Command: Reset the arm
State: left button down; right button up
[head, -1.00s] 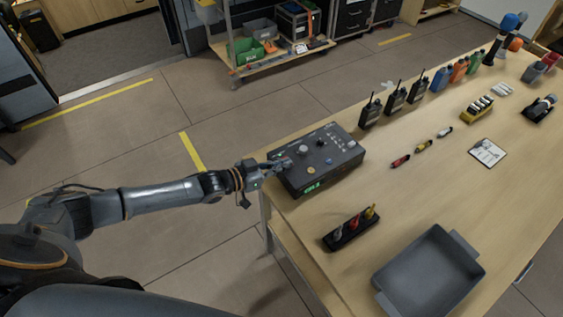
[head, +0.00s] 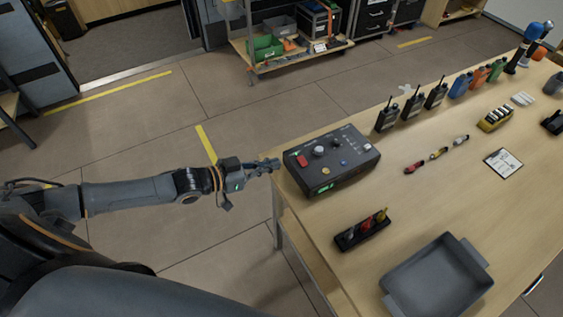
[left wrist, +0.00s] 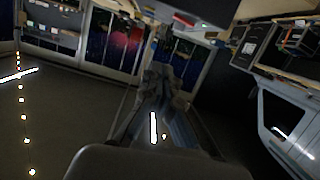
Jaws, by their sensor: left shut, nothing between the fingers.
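My left arm reaches in from the left in the head view. Its gripper (head: 268,166) is shut and empty, just left of the black control box (head: 333,165) and apart from it. The box has a red button, knobs and a green display and sits at the table's left end. In the left wrist view my gripper (left wrist: 165,75) points away from the camera over dark floor, and its fingertips are hard to make out. My right gripper is in neither view.
The wooden table (head: 440,200) carries a grey tray (head: 437,278), a black holder with coloured pieces (head: 362,230), several radios (head: 412,108) and a clipboard (head: 503,163). A shelf cart (head: 290,48) stands at the back. The floor left of the table is open.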

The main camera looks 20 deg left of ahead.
pick_arm(q)
jog(key=shift+s+a+r, duration=0.1)
jog(key=shift+s+a, duration=0.05)
jog(key=shift+s, duration=0.05)
dwell(0.5)
jog(key=a+f+n+y, duration=0.1)
jog(key=a+f+y, duration=0.15)
jog(key=f, duration=0.55)
jog(key=a+f+n+y, duration=0.1)
jog(key=a+f+y, duration=0.15)
jog(key=f, duration=0.55)
jog(key=s+a+f+n+g+y+b, duration=0.1)
jog(key=s+a+f+g+y, duration=0.1)
jog(key=s+f, duration=0.45)
jog(key=s+a+f+n+g+y, duration=0.1)
jog(key=s+f, duration=0.2)
jog(key=f, duration=0.7)
jog(key=s+d+f+g, duration=0.2)
jog(key=s+f, duration=0.3)
jog(key=s, duration=0.5)
jog(key=s+d+f+g+y, duration=0.1)
jog(key=s+d+f+g, duration=0.2)
jog(key=s, duration=0.8)
jog(key=s+d+f+g, duration=0.2)
jog(key=s+f, duration=0.6)
jog(key=s, duration=0.3)
jog(key=shift+d+n+g+y+b, duration=0.3)
jog(key=shift+d+n+g+b, duration=0.05)
jog(key=shift+d+n+g, duration=0.05)
